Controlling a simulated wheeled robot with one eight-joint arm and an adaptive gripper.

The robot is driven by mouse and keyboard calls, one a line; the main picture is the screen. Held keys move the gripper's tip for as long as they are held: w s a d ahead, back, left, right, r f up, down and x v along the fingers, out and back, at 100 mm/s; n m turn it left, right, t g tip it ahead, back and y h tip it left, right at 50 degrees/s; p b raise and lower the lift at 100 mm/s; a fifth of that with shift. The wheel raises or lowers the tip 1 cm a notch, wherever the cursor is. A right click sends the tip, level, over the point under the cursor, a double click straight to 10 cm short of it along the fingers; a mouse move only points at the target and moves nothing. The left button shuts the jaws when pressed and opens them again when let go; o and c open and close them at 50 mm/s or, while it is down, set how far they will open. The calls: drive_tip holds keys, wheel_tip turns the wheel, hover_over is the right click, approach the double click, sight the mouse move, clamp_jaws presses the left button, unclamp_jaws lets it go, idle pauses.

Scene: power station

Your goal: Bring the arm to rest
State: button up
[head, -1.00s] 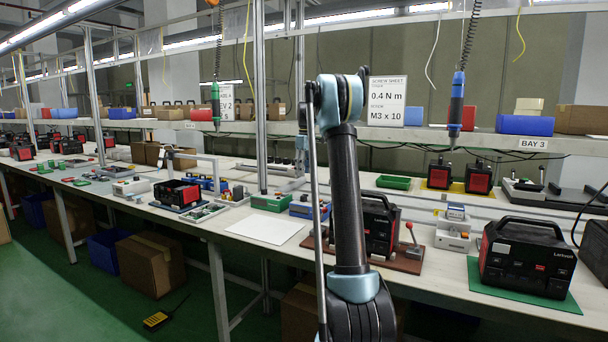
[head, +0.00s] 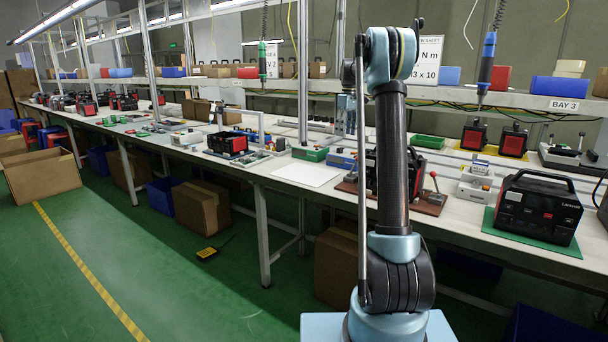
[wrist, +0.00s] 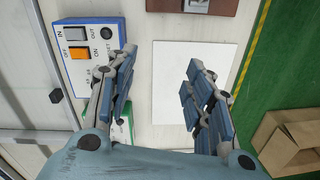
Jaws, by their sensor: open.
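My arm (head: 392,150) stands upright at the right of centre in the head view, with its elbow high above the bench. My gripper (wrist: 160,75) is open in the wrist view, its two blue-padded fingers wide apart with nothing between them. It points down over the bench, above a blank white sheet (wrist: 203,60). The left finger partly covers a blue-and-white switch box (wrist: 82,68) with an orange and a black switch. In the head view the gripper is small, partly behind my arm.
Blue and green screwdrivers (head: 486,65) hang overhead. A cardboard box (head: 40,178) stands on the floor at left. The green floor before the bench is mostly clear.

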drive_tip(key=s+m+t, duration=0.1)
drive_tip(key=s+m, duration=0.3)
drive_tip(key=s, duration=2.7)
drive_tip(key=s+f+m, duration=0.2)
drive_tip(key=s+f, duration=0.8)
drive_tip(key=s, duration=0.3)
drive_tip(key=s+f+m+t, duration=0.1)
drive_tip(key=s+f+m, duration=0.1)
drive_tip(key=s+f, duration=0.9)
drive_tip(key=shift+s+t, duration=0.3)
drive_tip(key=shift+s, duration=0.8)
drive_tip(key=shift+d+f, duration=0.1)
drive_tip(key=shift+w+f, duration=0.2)
drive_tip(key=shift+w, duration=0.25)
